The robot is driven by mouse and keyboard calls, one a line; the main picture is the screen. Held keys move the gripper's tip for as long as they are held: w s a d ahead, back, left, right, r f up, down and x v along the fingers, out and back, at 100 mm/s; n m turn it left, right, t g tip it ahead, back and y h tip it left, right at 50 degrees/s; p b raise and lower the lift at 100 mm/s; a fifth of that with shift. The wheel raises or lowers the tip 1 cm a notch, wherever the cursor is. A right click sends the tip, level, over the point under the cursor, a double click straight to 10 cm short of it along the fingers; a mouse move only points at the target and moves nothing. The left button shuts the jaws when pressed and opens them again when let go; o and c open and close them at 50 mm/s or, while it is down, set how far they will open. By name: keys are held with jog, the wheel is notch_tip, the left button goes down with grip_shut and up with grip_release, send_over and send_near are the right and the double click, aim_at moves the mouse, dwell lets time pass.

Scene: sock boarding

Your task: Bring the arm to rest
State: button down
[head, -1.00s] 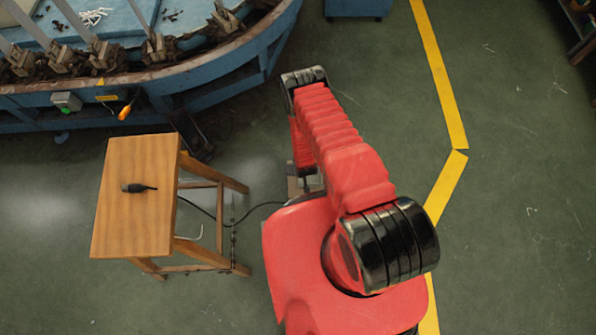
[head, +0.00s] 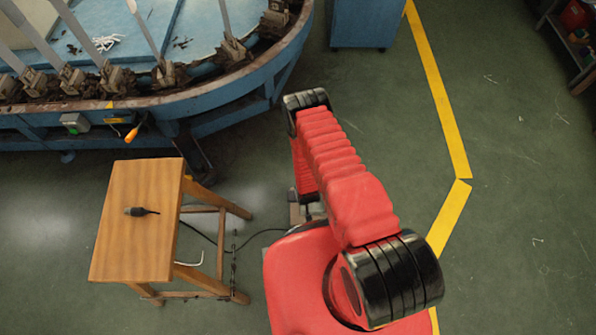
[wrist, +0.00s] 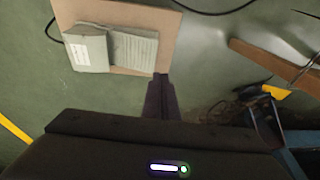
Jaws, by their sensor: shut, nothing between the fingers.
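My arm (head: 345,190) is red with black joints and is folded above my red base in the head view. My gripper (wrist: 160,80) shows in the wrist view as dark fingers, closed together with nothing between them. It points down over the floor, near the edge of a brown board. The head view does not show the fingers clearly, as the arm covers most of that area.
A wooden stool (head: 135,245) with a dark corded tool (head: 140,211) on top stands left. A curved blue machine (head: 215,95) fills the upper left. The board (wrist: 160,25) bears grey boxes (wrist: 88,48). Green floor right of the yellow line (head: 440,90) is largely clear.

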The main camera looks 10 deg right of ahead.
jog(key=s+r+n+g, duration=0.15)
jog(key=s+g, duration=0.25)
jog(key=s, duration=0.7)
jog(key=w+d+r+g, duration=0.1)
jog(key=w+r, duration=0.2)
jog(key=r, duration=1.7)
jog(key=w+r+g, duration=0.1)
jog(key=w+r, duration=0.3)
jog(key=r, duration=1.7)
jog(key=s+d+r+t, duration=0.1)
jog(key=s+r+t, duration=0.1)
jog(key=r, duration=1)
jog(key=s+r+t, duration=0.3)
jog(key=s+r, duration=0.2)
jog(key=r, duration=0.7)
jog(key=s+d+r+t, duration=0.1)
jog(key=s+r+t, duration=0.2)
jog(key=r, duration=1)
jog(key=shift+s+d+n, duration=0.3)
jog(key=shift+d+n, duration=0.05)
